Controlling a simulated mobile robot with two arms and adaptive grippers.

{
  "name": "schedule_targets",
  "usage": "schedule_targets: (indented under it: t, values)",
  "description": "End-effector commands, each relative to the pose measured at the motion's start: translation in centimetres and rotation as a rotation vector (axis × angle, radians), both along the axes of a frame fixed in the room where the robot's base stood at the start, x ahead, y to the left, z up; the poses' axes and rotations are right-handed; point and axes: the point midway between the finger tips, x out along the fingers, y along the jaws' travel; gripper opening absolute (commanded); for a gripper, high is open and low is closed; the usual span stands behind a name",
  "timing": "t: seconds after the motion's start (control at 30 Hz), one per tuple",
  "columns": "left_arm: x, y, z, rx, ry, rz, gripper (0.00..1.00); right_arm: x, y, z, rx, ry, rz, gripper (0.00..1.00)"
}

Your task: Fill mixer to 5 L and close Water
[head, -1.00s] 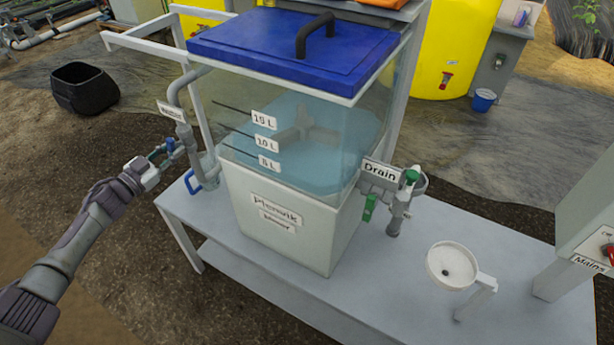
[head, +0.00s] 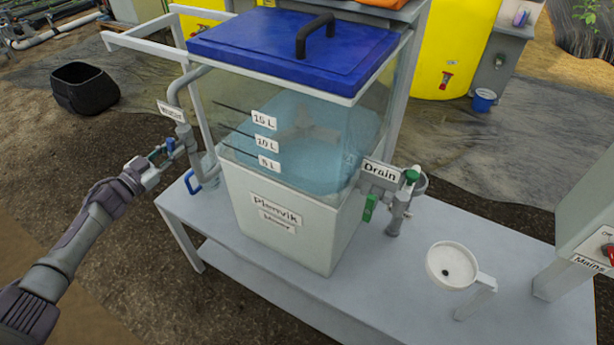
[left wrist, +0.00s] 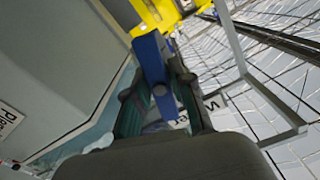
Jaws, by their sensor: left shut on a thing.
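The clear mixer tank (head: 284,218) with a blue lid (head: 295,50) stands on the grey bench and holds bluish water (head: 305,135). The water's front edge looks close to the 5 L mark (head: 268,163); its exact level is hard to read through the wall. The Water label (head: 171,111) sits on the inlet pipe at the tank's left. My left gripper (head: 160,158) is shut on the blue Water valve handle (head: 170,147). In the left wrist view the handle (left wrist: 152,60) stands between my fingers (left wrist: 160,100). My right gripper is out of view.
The Drain valve with a green handle (head: 369,207) is at the tank's right. A white round cup on an arm (head: 451,266) and the Mains box (head: 590,225) stand further right. A black bucket (head: 84,88) is on the ground at left.

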Motion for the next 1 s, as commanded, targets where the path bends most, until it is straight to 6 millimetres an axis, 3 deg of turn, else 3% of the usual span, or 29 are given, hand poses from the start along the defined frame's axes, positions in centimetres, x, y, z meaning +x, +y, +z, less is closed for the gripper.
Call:
schedule_targets:
  t: [0.5, 0.83, 1.0]
  values:
    - [-0.1, 0.0, -0.4, 0.027, -0.011, -0.001, 0.0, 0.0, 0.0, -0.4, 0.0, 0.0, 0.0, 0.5]
    - [-0.1, 0.0, -0.9, 0.571, -0.329, -0.002, 0.0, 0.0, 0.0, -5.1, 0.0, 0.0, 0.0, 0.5]
    - [0.0, 0.0, -0.4, 0.71, -0.407, -0.001, 0.0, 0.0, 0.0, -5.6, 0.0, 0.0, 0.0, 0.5]
